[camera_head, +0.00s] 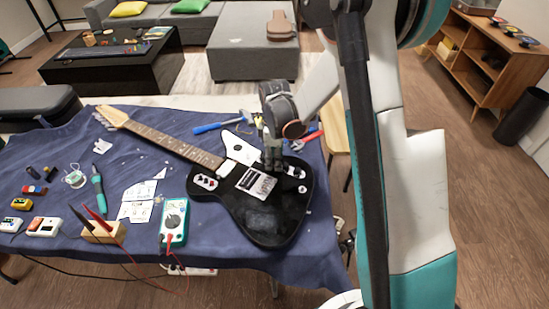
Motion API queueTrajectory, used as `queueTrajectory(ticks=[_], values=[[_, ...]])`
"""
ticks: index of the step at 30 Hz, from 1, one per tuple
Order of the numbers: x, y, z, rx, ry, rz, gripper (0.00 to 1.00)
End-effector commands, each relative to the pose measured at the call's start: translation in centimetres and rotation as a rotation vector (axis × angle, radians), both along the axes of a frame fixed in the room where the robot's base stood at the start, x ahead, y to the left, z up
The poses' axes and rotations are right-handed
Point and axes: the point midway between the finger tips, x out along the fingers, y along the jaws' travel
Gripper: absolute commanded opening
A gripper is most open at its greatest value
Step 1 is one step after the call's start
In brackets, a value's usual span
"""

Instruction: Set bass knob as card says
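A black electric guitar (265,223) lies on the blue cloth of the table, its neck pointing to the upper left. My gripper (272,168) points down over the upper part of the guitar body. Its fingers are small and dark here, so I cannot tell whether they are open, shut or touching a knob. Small light fittings (294,172) show just right of the fingers; I cannot tell which is the bass knob.
A teal multimeter (174,222), a wooden block with probes (103,231) and a teal pen-like tool (98,188) lie left of the guitar. Several small boxes fill the table's left end. My arm hides the right side.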

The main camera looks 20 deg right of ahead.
Motion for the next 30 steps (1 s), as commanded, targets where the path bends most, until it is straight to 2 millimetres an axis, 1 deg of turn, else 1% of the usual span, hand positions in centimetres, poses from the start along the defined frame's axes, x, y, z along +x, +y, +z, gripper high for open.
queueTrajectory(ticks=[3, 4, 5, 6, 9, 20, 26, 30], values=[[0.0, 0.0, 0.03, 0.0, 0.0, 0.0, 0.39], [0.0, 0.0, 0.04, 0.0, 0.0, 0.0, 0.37], [0.0, 0.0, 0.04, 0.0, 0.0, 0.0, 0.3], [0.0, 0.0, 0.04, 0.0, 0.0, 0.0, 0.21], [-0.01, 0.0, 0.05, 0.0, 0.0, 0.0, 0.0], [0.0, -0.01, 0.04, 0.0, 0.0, -0.022, 0.0], [0.0, 0.0, 0.03, 0.0, 0.0, -0.113, 0.0], [-0.01, 0.0, 0.03, 0.0, 0.0, -0.215, 0.0]])
